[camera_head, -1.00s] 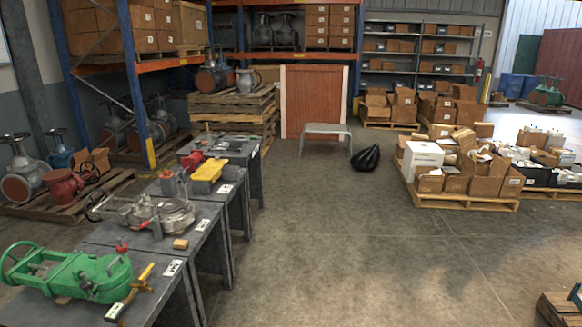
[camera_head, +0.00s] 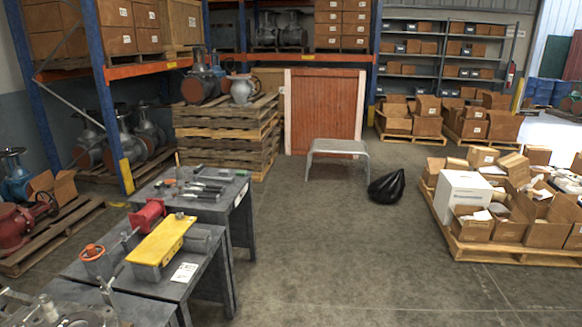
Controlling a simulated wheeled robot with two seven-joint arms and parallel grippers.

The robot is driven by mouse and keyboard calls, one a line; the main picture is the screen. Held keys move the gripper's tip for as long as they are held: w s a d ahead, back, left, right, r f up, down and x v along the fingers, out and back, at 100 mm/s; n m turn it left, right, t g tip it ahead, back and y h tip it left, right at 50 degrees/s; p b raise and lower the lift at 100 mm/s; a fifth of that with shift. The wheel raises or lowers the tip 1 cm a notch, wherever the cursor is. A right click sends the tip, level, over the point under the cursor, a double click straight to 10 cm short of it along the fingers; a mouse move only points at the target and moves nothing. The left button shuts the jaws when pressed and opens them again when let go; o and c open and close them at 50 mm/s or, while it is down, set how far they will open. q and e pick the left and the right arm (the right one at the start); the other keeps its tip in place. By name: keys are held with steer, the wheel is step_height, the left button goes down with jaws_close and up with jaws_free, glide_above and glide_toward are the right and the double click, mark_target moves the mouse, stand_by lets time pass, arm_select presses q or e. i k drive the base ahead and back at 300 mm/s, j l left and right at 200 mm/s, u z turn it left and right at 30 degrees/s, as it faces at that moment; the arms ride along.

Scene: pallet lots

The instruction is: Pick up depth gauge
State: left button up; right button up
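I cannot single out a depth gauge for sure. Several small hand tools (camera_head: 203,188), dark and grey, lie on the far grey table (camera_head: 226,210) at left centre. They are too small to name one by one. The nearer grey table (camera_head: 205,265) holds a yellow block-like part (camera_head: 163,241), a red cylindrical part (camera_head: 147,215), an orange-topped fitting (camera_head: 96,258) and a white label card (camera_head: 184,272). Neither of my grippers shows in the head view.
A metal valve part (camera_head: 65,315) is cut off at the bottom left. Stacked pallets (camera_head: 222,135) stand behind the tables. A grey stool (camera_head: 338,148), a black bag (camera_head: 387,186) and a pallet of boxes (camera_head: 480,245) are to the right. The middle floor is open.

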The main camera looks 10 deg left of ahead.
mark_target(159, 187)
steer(key=i+l+u, duration=0.2)
steer(key=i+u, duration=0.25)
steer(key=i, duration=0.3)
steer(key=i+l+u, duration=0.45)
steer(key=i, duration=0.25)
steer(key=i+l+u, duration=0.45)
steer(key=i+l, duration=0.15)
